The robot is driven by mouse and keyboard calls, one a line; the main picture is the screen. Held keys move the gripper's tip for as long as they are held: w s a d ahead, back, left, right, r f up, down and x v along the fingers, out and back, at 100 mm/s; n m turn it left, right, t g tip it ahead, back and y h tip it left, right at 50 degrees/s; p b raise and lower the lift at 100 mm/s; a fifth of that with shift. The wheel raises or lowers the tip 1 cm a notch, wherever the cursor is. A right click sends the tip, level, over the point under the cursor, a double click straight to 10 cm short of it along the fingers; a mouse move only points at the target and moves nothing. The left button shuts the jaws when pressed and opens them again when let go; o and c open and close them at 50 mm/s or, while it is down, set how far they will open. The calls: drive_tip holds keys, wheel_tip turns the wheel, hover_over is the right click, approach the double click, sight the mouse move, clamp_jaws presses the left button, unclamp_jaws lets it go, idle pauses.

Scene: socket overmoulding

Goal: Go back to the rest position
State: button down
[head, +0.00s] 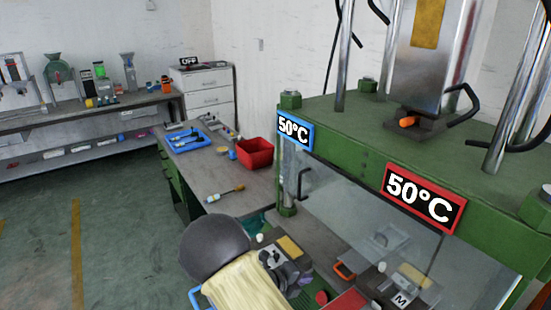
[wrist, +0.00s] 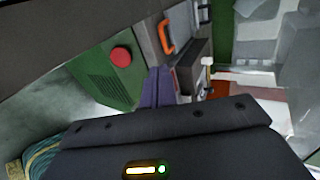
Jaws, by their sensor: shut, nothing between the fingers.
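My gripper (wrist: 156,88) shows in the wrist view as two dark purple fingers side by side. They are shut with nothing between them. Beyond them are a green machine panel (wrist: 105,75) with a red round button (wrist: 121,55) and an orange handle (wrist: 166,37). I cannot clearly pick out the gripper's fingertips in the head view.
The green press (head: 345,135), with blue and red 50°C signs, stands at the right with a transparent panel. A workbench (head: 205,178) holds a blue tray (head: 213,150), a red bin (head: 255,153) and a screwdriver (head: 225,194). Floor at left is clear.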

drive_tip(key=s+d+r+m+g, duration=0.1)
drive_tip(key=m, duration=0.2)
drive_tip(key=s+d+r+m+g+y, duration=0.1)
drive_tip(key=s+m, duration=0.1)
drive_tip(key=m, duration=0.1)
drive_tip(key=s+d+r+m+g+p, duration=0.1)
drive_tip(key=s+d+m, duration=0.1)
drive_tip(key=m, duration=0.1)
drive_tip(key=shift+s+d+m+g+y, duration=0.1)
drive_tip(key=shift+s+m+g+y, duration=0.15)
drive_tip(key=shift+m+g+y, duration=0.05)
drive_tip(key=s+r+m+y+p, duration=0.1)
drive_tip(key=s+r+m+y, duration=0.3)
drive_tip(key=m, duration=1.2)
drive_tip(key=s+r+m+y+p, duration=0.2)
drive_tip(key=s+r+m+y, duration=0.2)
drive_tip(key=s+r+m, duration=0.5)
drive_tip(key=r+m, duration=0.1)
drive_tip(key=m, duration=0.6)
drive_tip(key=shift+s+d+y+p, duration=0.2)
drive_tip(key=shift+d+y+p, duration=0.05)
drive_tip(key=shift+y+p, duration=0.05)
